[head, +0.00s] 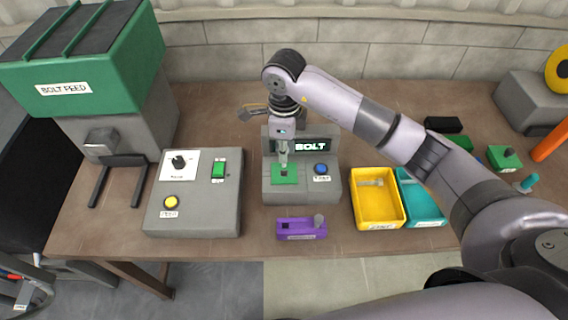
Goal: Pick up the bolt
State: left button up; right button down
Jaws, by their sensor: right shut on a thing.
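My right gripper (283,161) points down over the green pad (285,179) of the grey station labelled BOLT. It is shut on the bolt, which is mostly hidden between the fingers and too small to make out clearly. I cannot tell whether the bolt touches the pad. My left gripper is not in view.
A blue button (320,169) sits right of the pad. A purple block (296,230) with a grey knob stands in front. Yellow (377,211) and teal (428,212) bins stand right. The control box (193,219) and green BOLT FEED hopper (110,75) are left.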

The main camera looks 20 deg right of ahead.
notch_tip(320, 180, up, 13)
jog(key=b, duration=0.1)
jog(key=shift+b, duration=0.4)
dwell(0.3)
